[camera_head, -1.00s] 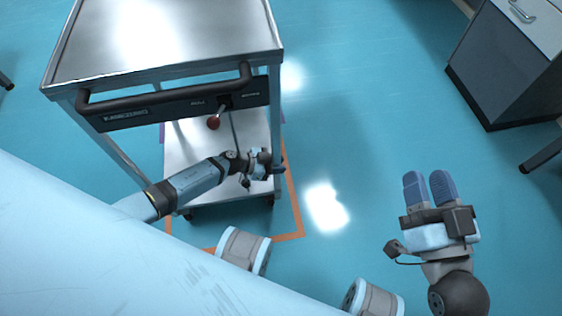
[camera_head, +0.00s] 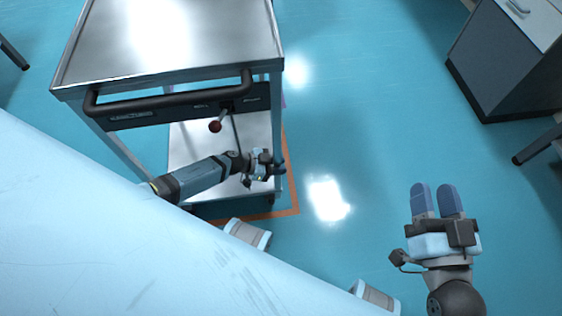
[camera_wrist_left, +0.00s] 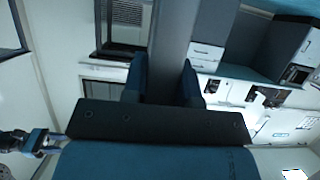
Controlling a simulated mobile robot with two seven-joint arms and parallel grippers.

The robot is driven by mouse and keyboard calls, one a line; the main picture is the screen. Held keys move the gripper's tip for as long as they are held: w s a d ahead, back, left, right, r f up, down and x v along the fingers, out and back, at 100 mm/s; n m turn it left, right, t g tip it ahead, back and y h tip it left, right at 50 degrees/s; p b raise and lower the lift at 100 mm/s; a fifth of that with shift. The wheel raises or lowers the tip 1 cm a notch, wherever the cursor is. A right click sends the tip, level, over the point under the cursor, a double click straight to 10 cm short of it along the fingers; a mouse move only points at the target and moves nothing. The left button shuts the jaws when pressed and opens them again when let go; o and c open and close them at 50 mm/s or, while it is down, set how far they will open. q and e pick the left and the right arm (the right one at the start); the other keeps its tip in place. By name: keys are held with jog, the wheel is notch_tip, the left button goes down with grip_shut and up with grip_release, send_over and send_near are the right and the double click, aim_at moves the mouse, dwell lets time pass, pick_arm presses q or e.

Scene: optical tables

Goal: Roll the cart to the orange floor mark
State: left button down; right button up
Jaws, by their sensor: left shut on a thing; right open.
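The cart (camera_head: 165,45) is a steel trolley with a black push handle and a red-knobbed lever (camera_head: 216,126) on its near side. My left gripper (camera_head: 279,168) is at its near right leg. In the left wrist view the fingers are shut around a grey post (camera_wrist_left: 172,45), which matches that leg. The orange floor mark (camera_head: 293,185) shows as lines along the right and near sides of the cart's base. The cart and my left arm hide the rest of it. My right gripper (camera_head: 437,200) is open and empty over bare floor at the right.
A grey cabinet (camera_head: 500,65) stands at the upper right, with a dark leg (camera_head: 540,143) below it. Another dark leg (camera_head: 13,52) is at the far left. The floor (camera_head: 365,120) between cart and cabinet is clear. A purple patch (camera_head: 283,100) shows beside the cart.

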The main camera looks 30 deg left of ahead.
pick_arm(q)
jog(key=shift+s+d, duration=0.25)
jog(key=shift+s, duration=0.05)
pick_arm(e)
jog(key=shift+d+f, duration=0.15)
jog(key=shift+d, duration=0.3)
pick_arm(q)
jog(key=c, duration=0.8)
grip_release()
pick_arm(e)
jog(key=shift+s+a, duration=0.1)
jog(key=shift+a, duration=0.05)
pick_arm(q)
jog(key=shift+a, duration=0.1)
jog(key=p+v, duration=0.4)
jog(key=v, duration=0.9)
jog(key=shift+s+a+r, duration=0.1)
jog(key=shift+s+a, duration=0.1)
jog(key=shift+s, duration=0.1)
pick_arm(e)
jog(key=s+d+f+g+h, duration=0.1)
jog(key=d+f+g+h, duration=0.2)
jog(key=f, duration=0.4)
jog(key=shift+s+d+f+g, duration=0.2)
jog(key=shift+g, duration=0.1)
